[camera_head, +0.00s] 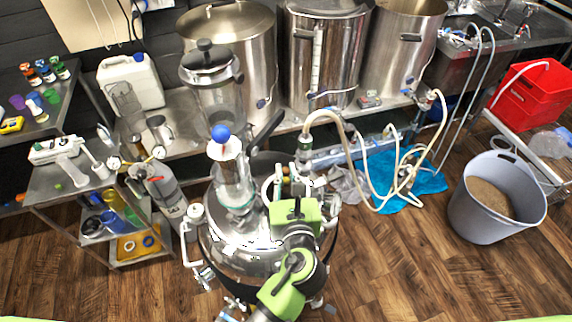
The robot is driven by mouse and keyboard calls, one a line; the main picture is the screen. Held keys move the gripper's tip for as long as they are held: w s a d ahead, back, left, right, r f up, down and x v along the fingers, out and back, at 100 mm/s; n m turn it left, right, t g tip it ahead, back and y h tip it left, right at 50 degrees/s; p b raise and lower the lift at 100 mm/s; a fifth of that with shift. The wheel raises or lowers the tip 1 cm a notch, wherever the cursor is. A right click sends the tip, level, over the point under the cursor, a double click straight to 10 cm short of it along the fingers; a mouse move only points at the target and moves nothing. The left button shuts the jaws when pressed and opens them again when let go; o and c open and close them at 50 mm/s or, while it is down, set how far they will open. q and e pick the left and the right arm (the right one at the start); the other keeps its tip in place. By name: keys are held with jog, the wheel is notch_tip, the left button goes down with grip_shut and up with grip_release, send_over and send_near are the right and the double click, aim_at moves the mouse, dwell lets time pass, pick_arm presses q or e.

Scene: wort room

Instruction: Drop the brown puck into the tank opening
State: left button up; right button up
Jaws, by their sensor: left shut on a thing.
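The steel tank (240,248) stands on the floor in the lower middle, with a clear cylinder with a blue ball on its lid. A round rimmed opening (268,190) shows on the far right part of the lid, partly covered by my gripper. My left gripper (291,177), on a green and black arm, is over the lid beside the opening. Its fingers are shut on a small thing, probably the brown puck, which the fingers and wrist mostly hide. I cannot make out the puck's shape or its height above the opening. My right gripper is out of view.
Large steel kettles (325,60) line the bench behind the tank. A pale hose (350,140) loops beside the gripper on the right. A grey bucket (470,225) of brown grain stands at the right. Wooden floor between tank and bucket is clear.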

pick_arm(q)
notch_tip(320, 180, down, 7)
jog(key=b, duration=0.6)
jog(key=shift+r, duration=0.1)
jog(key=shift+p, duration=0.4)
jog(key=o, duration=0.7)
